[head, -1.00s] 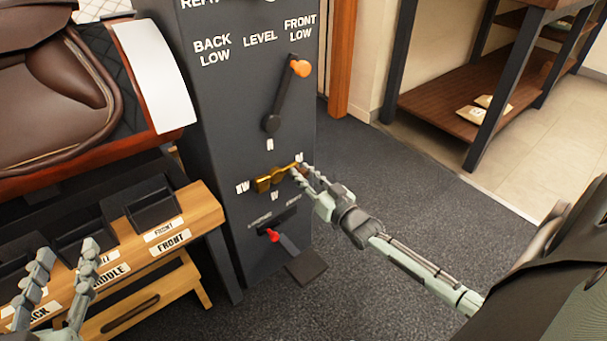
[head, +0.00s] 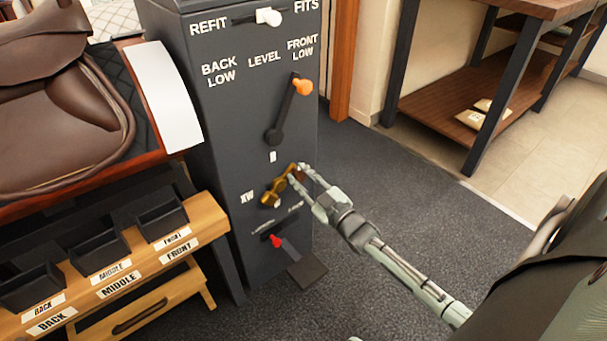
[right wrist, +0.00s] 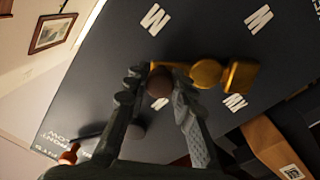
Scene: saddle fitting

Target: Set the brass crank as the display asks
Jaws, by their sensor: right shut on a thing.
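The brass crank (head: 272,196) is mounted on the front of the dark cabinet (head: 232,150), below the orange-knobbed lever. Its arm slants up to the right. My right gripper (head: 300,172) is shut on the outer end of the crank. In the right wrist view, the fingers (right wrist: 160,82) are around a dark round grip, and the brass body (right wrist: 207,73) extends to the right. My left gripper is out of view. No display readout shows.
The orange-knobbed lever (head: 290,108) points toward FRONT LOW. A white knob (head: 268,16) sits between REFIT and FITS. A red-knobbed slider (head: 277,240) is below the crank. A saddle (head: 60,120) and a wooden bench with black bins (head: 100,248) stand left.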

